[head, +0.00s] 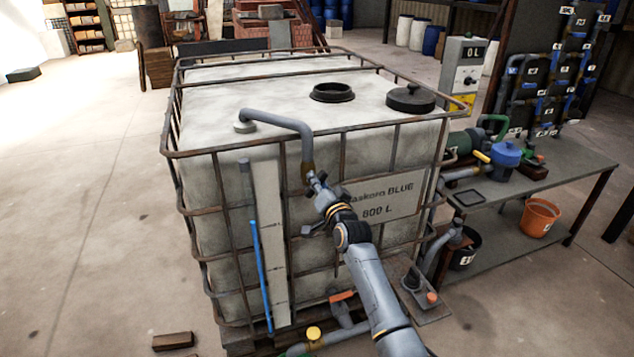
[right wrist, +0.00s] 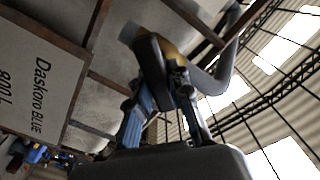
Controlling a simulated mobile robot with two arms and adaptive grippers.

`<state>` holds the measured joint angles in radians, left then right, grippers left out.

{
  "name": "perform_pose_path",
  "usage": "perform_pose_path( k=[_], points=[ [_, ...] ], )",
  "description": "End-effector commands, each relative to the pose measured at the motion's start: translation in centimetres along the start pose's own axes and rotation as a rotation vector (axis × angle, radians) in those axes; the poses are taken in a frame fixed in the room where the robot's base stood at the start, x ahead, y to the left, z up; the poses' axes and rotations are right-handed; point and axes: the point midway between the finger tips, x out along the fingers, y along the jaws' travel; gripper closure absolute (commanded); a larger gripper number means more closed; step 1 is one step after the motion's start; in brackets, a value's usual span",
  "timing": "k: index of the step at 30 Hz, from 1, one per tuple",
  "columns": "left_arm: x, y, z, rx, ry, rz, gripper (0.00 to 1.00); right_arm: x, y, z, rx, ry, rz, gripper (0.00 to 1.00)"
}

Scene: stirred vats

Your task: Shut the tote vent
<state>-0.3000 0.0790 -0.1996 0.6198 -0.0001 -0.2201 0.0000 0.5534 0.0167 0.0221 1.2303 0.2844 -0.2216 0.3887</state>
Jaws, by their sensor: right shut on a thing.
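The tote (head: 230,200) is a large whitish tank in a rusty bar cage, with a label reading 800 L. A grey vent pipe (head: 275,118) rises from its top, bends over the near edge and ends in a brass-coloured valve (head: 307,169). My right gripper (head: 316,183) is at this valve, in front of the cage. In the right wrist view, my right gripper (right wrist: 165,92) is shut on a dark handle (right wrist: 152,62) beside the brass valve body (right wrist: 172,47). The fingers partly hide the handle, so its exact angle is unclear. My left gripper is out of view.
An open black port (head: 332,93) and a black lid (head: 410,98) are on the tote's top. A bench (head: 540,172) with pumps stands at the right, an orange bucket (head: 540,217) on its lower shelf. A blue tube (head: 261,270) runs down the front. Floor at left is mostly clear.

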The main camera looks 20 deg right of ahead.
Motion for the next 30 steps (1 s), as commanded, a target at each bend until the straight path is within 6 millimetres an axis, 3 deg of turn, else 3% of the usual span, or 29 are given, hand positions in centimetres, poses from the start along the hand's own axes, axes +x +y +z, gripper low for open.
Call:
perform_pose_path(
  k=[18, 30],
  points=[
    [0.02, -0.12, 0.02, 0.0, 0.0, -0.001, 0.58, 0.01, 0.45, 0.15, 0.58, 0.0, 0.0, 1.0],
    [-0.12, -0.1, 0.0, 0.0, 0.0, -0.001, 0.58, 0.01, 0.62, 0.27, 0.841, 0.0, 0.0, 1.0]
  ],
)
